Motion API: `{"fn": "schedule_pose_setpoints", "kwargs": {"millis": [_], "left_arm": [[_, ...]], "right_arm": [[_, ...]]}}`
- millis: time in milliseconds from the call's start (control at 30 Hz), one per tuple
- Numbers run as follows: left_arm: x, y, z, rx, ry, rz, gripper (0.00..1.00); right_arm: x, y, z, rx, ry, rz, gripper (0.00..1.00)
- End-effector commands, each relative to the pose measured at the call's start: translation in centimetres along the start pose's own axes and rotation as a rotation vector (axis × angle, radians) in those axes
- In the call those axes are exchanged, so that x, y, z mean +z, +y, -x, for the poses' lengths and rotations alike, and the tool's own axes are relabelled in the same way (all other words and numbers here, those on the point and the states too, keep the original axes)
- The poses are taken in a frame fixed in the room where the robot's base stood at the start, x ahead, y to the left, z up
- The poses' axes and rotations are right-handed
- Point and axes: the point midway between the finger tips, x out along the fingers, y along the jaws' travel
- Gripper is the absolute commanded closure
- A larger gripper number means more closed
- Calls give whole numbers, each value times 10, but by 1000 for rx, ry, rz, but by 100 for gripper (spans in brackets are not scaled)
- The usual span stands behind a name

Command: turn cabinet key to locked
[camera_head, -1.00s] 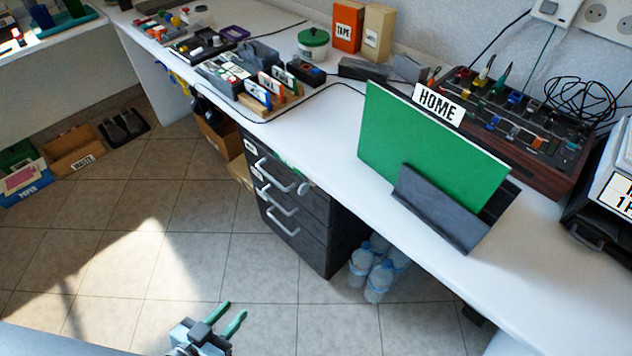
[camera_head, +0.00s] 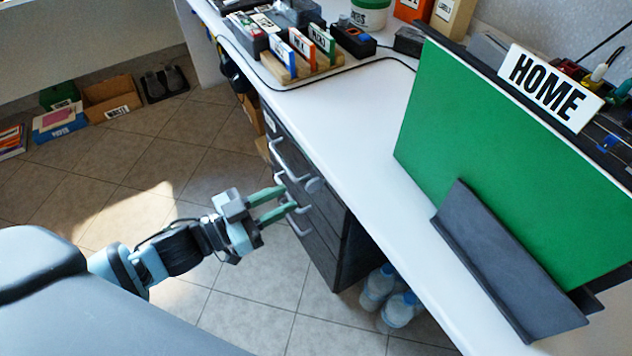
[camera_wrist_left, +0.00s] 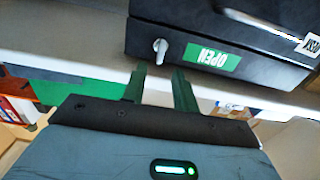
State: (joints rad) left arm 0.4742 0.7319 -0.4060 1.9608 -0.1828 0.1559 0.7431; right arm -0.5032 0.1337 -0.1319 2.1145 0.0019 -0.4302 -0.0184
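The dark drawer cabinet (camera_head: 335,235) stands under the white desk, with grey bar handles on its front. In the left wrist view, a light metal key (camera_wrist_left: 160,46) sticks out of the cabinet front (camera_wrist_left: 235,30), beside a green OPEN label (camera_wrist_left: 208,57) that appears upside down. In the head view, a round grey piece near the cabinet's top edge (camera_head: 313,186) may be the key. My left gripper (camera_head: 284,199) has green fingers, apart and empty, in front of the cabinet. In the wrist view the fingers (camera_wrist_left: 160,86) point towards the key, short of it. My right gripper is out of view.
The desk edge (camera_head: 365,200) overhangs close to the gripper. A green HOME board (camera_head: 500,160) stands in a dark holder on the desk. Water bottles (camera_head: 390,295) stand on the floor beside the cabinet. The tiled floor in front is free.

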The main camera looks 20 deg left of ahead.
Motion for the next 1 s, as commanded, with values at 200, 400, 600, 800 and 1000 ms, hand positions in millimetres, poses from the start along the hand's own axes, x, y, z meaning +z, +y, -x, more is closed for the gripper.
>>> {"fn": "schedule_pose_setpoints", "kwargs": {"millis": [200, 400, 600, 800, 1000], "left_arm": [[0, 0, -20, 0, 3, 1, 71], [0, 0, -47, 0, 2, -1, 71], [1, 0, -68, 0, 0, 1, 71], [1, 0, -76, -1, -2, 2, 71], [1, 0, -76, -1, -2, 1, 71]], "right_arm": [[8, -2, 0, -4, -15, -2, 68], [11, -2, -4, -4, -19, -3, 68], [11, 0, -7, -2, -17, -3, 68], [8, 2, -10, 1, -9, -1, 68], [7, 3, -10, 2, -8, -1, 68]]}}
